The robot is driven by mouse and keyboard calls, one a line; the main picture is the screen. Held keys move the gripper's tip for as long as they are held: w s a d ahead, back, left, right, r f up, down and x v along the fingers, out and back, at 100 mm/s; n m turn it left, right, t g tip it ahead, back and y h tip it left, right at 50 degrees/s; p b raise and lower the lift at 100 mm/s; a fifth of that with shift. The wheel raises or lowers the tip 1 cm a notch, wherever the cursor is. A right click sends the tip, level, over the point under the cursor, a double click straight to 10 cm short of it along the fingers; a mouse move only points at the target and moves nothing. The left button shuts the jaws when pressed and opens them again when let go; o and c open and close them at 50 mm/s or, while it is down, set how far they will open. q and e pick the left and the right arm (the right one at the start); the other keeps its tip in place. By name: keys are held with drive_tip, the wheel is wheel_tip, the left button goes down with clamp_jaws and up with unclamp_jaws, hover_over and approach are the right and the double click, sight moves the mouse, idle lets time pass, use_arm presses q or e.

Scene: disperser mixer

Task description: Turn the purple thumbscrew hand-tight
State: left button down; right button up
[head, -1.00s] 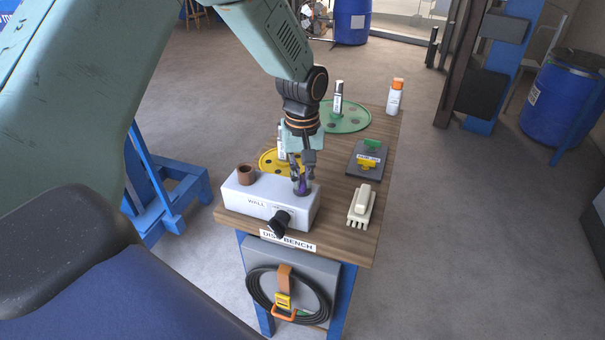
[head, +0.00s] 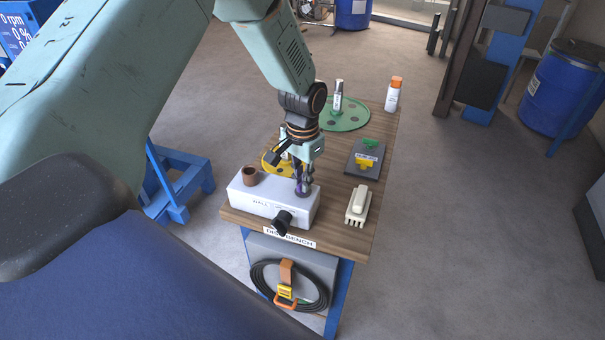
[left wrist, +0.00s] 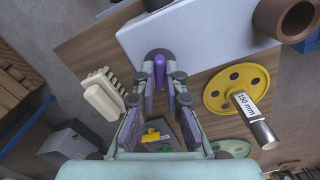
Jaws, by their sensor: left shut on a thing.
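The purple thumbscrew (left wrist: 159,67) stands on a dark round base on the white block (head: 268,207), at its right end. In the left wrist view its purple tab is between my left gripper's fingertips (left wrist: 160,78). In the head view my left gripper (head: 303,186) reaches down from above onto the thumbscrew and is shut on it. The fingers hide most of the thumbscrew there. My right gripper is in neither view.
The block bears a brown cup (head: 250,176) and a black front knob (head: 282,221). Behind is a yellow disc (left wrist: 236,88). A cream brush-like piece (head: 357,204) and grey plate (head: 353,157) lie right. A green disc (head: 346,122) and orange-capped bottle (head: 393,95) stand farther back.

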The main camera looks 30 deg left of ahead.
use_arm(q)
drive_tip(key=shift+m+p, duration=0.3)
drive_tip(key=shift+m, duration=1.9)
drive_tip(key=shift+f, duration=0.1)
drive_tip(key=c, duration=1.8)
unclamp_jaws()
drive_tip(key=o, duration=0.4)
drive_tip(key=shift+w, duration=0.2)
drive_tip(key=shift+s, duration=0.15)
